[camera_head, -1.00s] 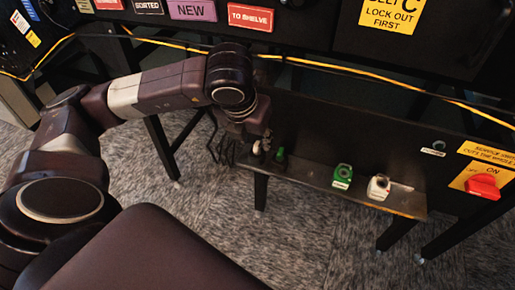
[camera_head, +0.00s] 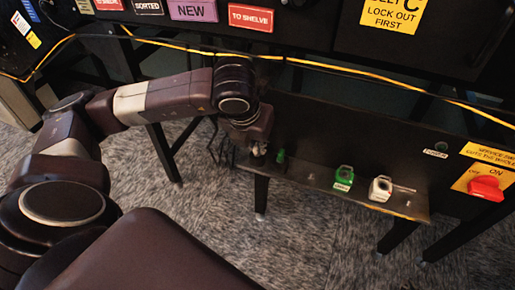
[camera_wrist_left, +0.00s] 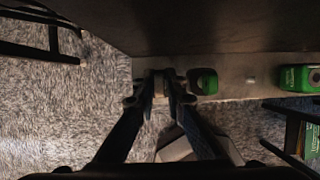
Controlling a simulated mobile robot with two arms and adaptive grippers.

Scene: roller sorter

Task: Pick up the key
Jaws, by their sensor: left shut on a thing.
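My left gripper (camera_head: 257,157) is at the left end of a narrow dark shelf (camera_head: 315,178) under the machine. In the left wrist view its two fingers (camera_wrist_left: 165,92) are closed around a small greyish thing, the key (camera_wrist_left: 166,77), at the shelf edge. The key is mostly hidden by the fingers, and its shape is hard to make out. In the head view it is only a pale spot beneath the wrist. I cannot tell whether it still touches the shelf. My right gripper is not in view.
A small green item (camera_head: 281,157) stands just right of the gripper. A red switch (camera_head: 485,188) is at the far right. The machine panel rises behind the shelf.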

